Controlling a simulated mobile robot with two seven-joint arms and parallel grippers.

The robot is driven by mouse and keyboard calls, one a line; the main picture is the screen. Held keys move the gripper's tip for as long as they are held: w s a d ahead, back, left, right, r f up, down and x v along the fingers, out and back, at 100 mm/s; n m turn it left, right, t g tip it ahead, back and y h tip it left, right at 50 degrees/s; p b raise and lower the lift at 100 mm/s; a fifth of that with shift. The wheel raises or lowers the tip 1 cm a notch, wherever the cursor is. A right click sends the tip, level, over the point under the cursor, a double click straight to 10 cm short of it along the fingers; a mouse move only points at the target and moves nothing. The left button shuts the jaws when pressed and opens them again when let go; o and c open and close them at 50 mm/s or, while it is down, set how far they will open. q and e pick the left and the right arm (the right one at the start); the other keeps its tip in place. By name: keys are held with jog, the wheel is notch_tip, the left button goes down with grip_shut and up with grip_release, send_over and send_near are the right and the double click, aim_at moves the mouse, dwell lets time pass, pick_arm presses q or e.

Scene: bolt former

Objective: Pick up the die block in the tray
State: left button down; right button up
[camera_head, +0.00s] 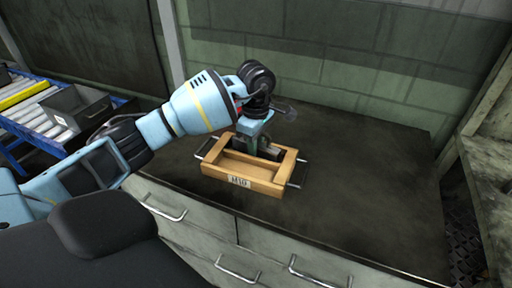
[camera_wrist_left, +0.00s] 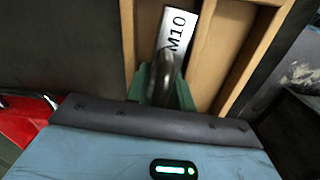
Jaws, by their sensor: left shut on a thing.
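The wooden tray (camera_head: 240,171) stands on the dark worktop, with metal handles at both ends and a white "M10" label on its front. In the left wrist view its wooden walls (camera_wrist_left: 228,55) run up both sides of the jaws. My left gripper (camera_head: 262,147) reaches down into the tray from above. The fingers hide much of the block. I cannot tell whether it touches the tray floor. My right gripper is not in view.
The worktop (camera_head: 370,170) is clear to the right of the tray. A block wall (camera_head: 340,70) stands behind. Drawers with metal handles (camera_head: 235,272) are below the front edge. A roller conveyor (camera_head: 35,125) with a grey bin (camera_head: 75,105) is at the left.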

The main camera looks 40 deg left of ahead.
pick_arm(q)
jog(key=shift+r, duration=0.15)
jog(key=shift+w+r, duration=0.1)
jog(key=shift+r, duration=0.25)
notch_tip(320, 180, up, 3)
jog(key=s+d+r, duration=0.1)
jog(key=s+d, duration=0.8)
jog(key=s, duration=0.3)
jog(key=shift+s+d+b, duration=0.35)
jog(key=shift+s+d, duration=0.05)
